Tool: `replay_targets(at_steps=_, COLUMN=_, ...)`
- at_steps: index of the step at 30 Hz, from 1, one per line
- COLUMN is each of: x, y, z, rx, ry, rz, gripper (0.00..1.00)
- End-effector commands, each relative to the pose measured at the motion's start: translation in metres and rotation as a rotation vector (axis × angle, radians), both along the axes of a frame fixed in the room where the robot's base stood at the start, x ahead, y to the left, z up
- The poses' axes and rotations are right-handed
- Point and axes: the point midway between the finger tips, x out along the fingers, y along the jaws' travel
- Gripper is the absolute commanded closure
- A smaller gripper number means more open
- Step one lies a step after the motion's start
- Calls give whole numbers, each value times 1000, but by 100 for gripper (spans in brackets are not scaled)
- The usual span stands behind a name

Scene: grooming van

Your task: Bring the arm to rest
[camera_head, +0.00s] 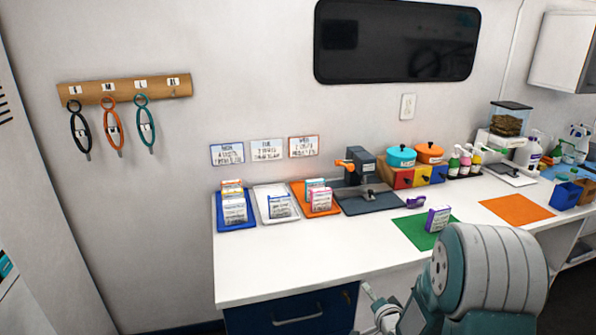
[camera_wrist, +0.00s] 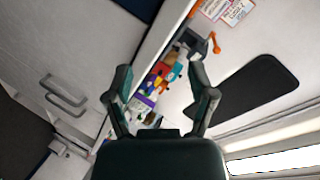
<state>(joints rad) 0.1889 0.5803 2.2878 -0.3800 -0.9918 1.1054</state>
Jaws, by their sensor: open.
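My gripper (camera_wrist: 162,112) shows in the wrist view with its two fingers spread apart. Nothing is between the fingers; the counter's items are seen far beyond them. In the head view my arm, grey and teal, rises at the lower right in front of the counter edge. The gripper's fingertips cannot be made out there.
A white counter (camera_head: 300,262) runs along the wall, above a blue drawer (camera_head: 290,315). Trays, a green mat (camera_head: 408,233) with a purple-and-white box (camera_head: 437,219), and an orange mat (camera_head: 517,209) lie on it. The counter's front left is clear.

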Motion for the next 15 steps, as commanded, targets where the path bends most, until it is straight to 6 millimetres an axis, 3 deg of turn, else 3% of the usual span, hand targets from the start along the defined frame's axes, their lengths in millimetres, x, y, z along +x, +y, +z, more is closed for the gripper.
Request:
replay_targets(at_steps=1, x=-1, y=0, z=18, rx=-57, ry=11, rz=1, gripper=29)
replay_targets(at_steps=8, x=-22, y=-2, z=74, rx=-292, ry=129, rz=10, gripper=29)
replay_targets(at_steps=15, x=-66, y=0, z=126, rx=-488, ry=264, rz=52, gripper=29)
